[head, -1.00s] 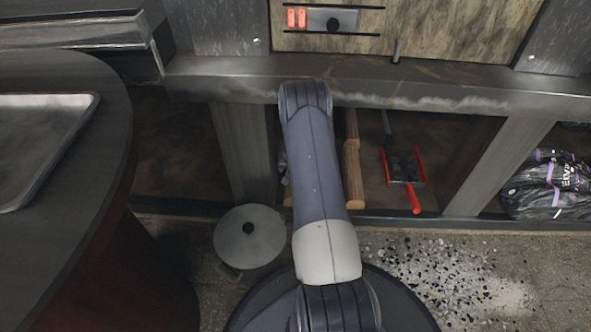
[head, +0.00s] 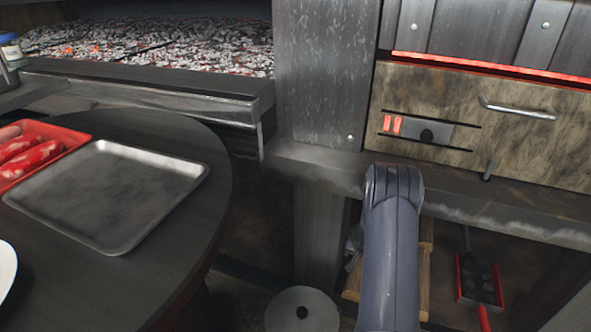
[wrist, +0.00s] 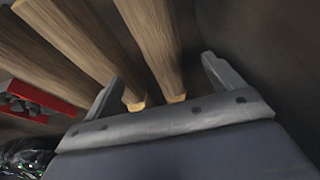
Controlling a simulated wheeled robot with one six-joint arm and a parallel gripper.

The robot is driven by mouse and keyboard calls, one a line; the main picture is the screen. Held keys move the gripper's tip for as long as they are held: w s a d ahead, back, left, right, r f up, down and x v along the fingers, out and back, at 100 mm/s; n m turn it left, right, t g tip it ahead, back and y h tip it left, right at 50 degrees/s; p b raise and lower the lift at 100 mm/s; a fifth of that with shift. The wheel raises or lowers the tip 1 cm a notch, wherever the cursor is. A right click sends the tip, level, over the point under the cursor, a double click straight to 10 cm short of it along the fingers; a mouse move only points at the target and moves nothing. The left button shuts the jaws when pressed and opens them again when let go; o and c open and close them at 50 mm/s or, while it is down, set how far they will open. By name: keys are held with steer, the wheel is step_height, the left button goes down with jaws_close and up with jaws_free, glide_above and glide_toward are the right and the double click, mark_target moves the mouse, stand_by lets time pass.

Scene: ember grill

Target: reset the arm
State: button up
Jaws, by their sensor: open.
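My arm rises at the lower right of the head view, in front of the counter ledge, and its gripper is hidden there behind the arm link. In the wrist view my gripper (wrist: 155,92) is open, its two grey fingers apart. Nothing is held between them. Wooden logs (wrist: 150,40) lie beyond the fingers, their ends showing in and near the gap; I cannot tell whether they touch. The logs (head: 426,275) also show partly behind my arm in the head view, in the lower shelf.
A round dark table (head: 190,235) at left bears a metal tray (head: 110,200) and a red tray of meat (head: 75,137). The ember grill (head: 150,45) is behind. A round lidded bin (head: 290,318) stands below.

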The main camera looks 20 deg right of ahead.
steer(key=b+x, duration=0.4)
steer(key=x, duration=0.7)
steer(key=shift+f, duration=0.35)
step_height(320, 180, up, 4)
steer(key=shift+f+p, duration=0.15)
steer(key=shift+p, duration=0.6)
steer(key=shift+r, duration=0.5)
steer(key=shift+f, duration=0.1)
